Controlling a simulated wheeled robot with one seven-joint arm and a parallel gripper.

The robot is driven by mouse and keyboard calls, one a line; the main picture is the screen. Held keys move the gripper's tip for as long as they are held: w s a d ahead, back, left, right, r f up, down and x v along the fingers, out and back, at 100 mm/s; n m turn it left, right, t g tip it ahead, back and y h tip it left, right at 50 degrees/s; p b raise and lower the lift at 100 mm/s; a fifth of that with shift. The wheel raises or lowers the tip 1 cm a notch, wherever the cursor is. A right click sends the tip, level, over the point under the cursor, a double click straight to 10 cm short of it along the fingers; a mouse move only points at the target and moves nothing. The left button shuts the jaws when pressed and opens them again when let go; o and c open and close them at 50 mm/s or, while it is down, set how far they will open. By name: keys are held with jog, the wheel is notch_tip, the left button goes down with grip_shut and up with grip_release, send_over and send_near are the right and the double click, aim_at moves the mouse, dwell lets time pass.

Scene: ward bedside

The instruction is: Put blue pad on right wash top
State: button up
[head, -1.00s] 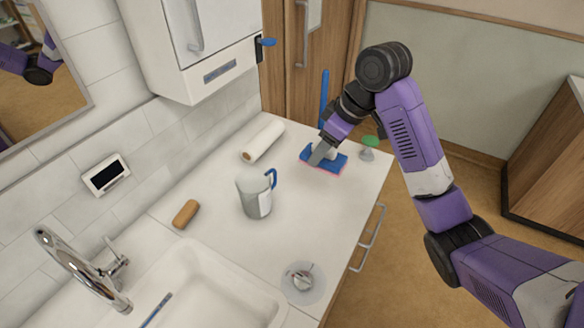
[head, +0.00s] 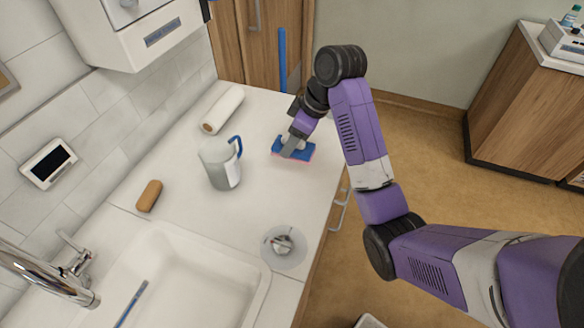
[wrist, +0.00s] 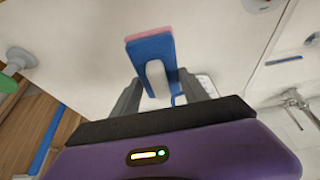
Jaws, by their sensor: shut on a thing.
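The blue pad (head: 292,150) has a pink layer beneath and shows at the far right part of the white wash top (head: 262,205) in the head view. In the wrist view the blue pad (wrist: 147,48) sticks out beyond the fingers, with its pale grip piece between them. My gripper (head: 290,144) is shut on that grip piece; it also shows in the wrist view (wrist: 160,88). I cannot tell whether the pad touches the top or hangs just above it. My fingers hide part of it.
A grey-white jug (head: 216,166) with a blue handle stands left of the pad. A white roll (head: 222,109) lies behind it. A brown block (head: 149,196), a round dish (head: 284,262) and the sink (head: 190,262) are nearer. A green-and-grey item (wrist: 14,72) shows in the wrist view.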

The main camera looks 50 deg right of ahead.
aim_at(305, 148)
jog(key=shift+f+b, duration=0.7)
jog(key=shift+f, duration=3.35)
jog(key=shift+f, duration=0.1)
jog(key=o, duration=1.2)
jog(key=p+v, duration=0.2)
jog(key=v, duration=0.3)
jog(key=p+v, duration=0.3)
jog(key=v, duration=0.1)
jog(key=shift+w+r, duration=0.1)
jog(key=shift+r, duration=0.35)
jog(key=shift+p+v, duration=1.05)
jog(key=shift+v, duration=0.2)
